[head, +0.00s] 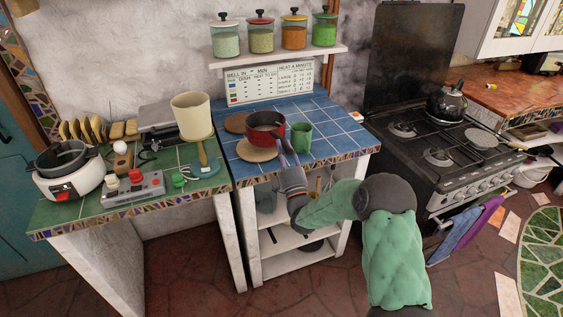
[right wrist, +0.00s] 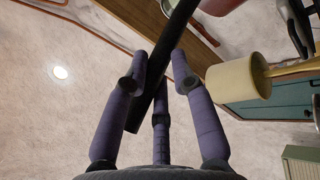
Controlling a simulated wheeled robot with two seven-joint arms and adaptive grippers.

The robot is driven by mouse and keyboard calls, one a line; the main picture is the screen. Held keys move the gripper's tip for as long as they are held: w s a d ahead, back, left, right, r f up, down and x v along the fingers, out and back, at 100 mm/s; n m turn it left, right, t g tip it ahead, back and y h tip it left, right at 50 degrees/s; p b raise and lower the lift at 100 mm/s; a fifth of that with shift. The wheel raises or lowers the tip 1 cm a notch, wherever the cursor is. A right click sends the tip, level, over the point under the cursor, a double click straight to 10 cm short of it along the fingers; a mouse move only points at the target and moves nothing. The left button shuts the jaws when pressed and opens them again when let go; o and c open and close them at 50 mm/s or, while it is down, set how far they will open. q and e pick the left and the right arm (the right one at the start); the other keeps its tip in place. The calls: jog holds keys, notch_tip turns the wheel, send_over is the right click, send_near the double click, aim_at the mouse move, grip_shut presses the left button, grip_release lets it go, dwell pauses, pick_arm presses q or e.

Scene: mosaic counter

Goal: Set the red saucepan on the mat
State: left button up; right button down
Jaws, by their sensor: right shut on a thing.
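The red saucepan (head: 264,136) is over the blue tiled counter, its open top facing up. My right gripper (head: 284,156) is at its near side, shut on its handle. In the right wrist view the dark handle (right wrist: 181,25) runs between the fingers of the gripper (right wrist: 160,75). One round brown mat (head: 257,152) lies just in front of and below the pan. I cannot tell whether the pan's base touches the counter or a mat. My left gripper is not in view.
A green mug (head: 301,137) stands close to the pan's right. A cream cup-shaped thing on a stand (head: 193,115) is to the left, above the green counter (head: 75,211). The stove (head: 440,150) is to the right. The blue counter's back right (head: 335,125) is clear.

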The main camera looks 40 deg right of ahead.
jog(key=f+b, duration=0.1)
jog(key=w+f+b, duration=0.1)
jog(key=f, duration=0.1)
jog(key=shift+f, duration=0.3)
jog(key=c, duration=1)
grip_release()
jog(key=shift+s+f, duration=0.1)
jog(key=shift+f, duration=0.1)
jog(key=shift+c, duration=0.2)
